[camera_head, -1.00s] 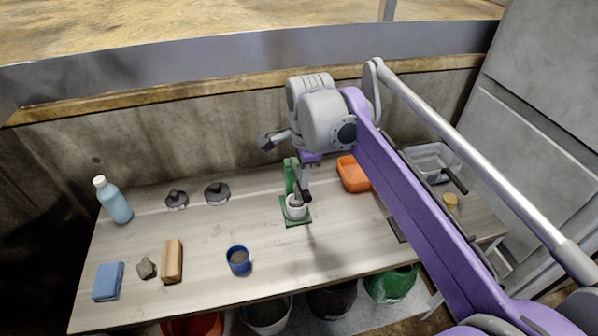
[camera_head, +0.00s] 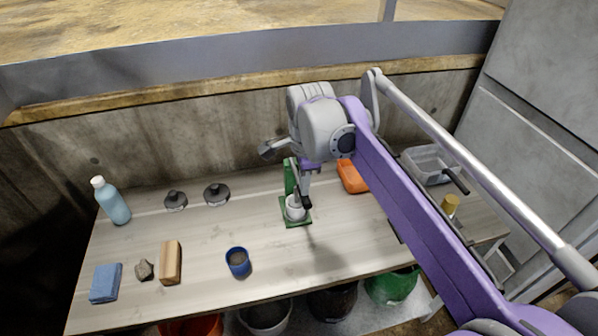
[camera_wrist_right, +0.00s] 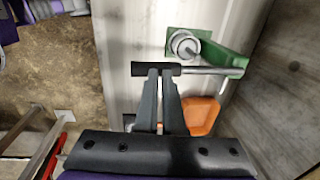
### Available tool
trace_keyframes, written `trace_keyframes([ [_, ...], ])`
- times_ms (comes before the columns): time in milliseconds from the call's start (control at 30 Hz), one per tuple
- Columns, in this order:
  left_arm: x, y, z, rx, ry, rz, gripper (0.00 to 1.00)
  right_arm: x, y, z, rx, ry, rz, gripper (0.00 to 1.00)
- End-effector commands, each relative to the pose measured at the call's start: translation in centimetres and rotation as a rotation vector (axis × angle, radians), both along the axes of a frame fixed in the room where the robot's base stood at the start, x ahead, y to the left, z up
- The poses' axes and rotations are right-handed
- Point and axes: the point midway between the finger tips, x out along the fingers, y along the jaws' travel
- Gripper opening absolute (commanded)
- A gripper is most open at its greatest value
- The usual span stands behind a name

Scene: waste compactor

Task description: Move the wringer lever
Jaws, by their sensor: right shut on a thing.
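The wringer stands on the table with a green base and upright (camera_head: 290,177) and a white cup (camera_head: 295,210). In the right wrist view the green frame (camera_wrist_right: 225,57) and the round cup (camera_wrist_right: 184,45) also show. The wringer lever (camera_wrist_right: 200,70) is a grey rod with a dark grip at its end. My right gripper (camera_head: 304,196) is at the lever above the cup. In the right wrist view both fingers of the right gripper (camera_wrist_right: 160,72) meet close together at the dark grip, shut on it. My left gripper is not in view.
An orange tray (camera_head: 352,177) lies right of the wringer, partly behind my right arm. A blue cup (camera_head: 238,262), a wooden block (camera_head: 170,263) and a blue sponge (camera_head: 105,283) lie on the left. A concrete wall (camera_head: 200,150) stands behind the table.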

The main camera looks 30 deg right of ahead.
Motion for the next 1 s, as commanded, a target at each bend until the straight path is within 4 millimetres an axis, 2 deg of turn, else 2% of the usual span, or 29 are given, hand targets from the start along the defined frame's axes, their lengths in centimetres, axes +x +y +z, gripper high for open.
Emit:
trace_keyframes([
  [1000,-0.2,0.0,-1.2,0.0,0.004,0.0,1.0,0.1,0.0,-2.1,0.0,-0.002,0.0,0.0],
])
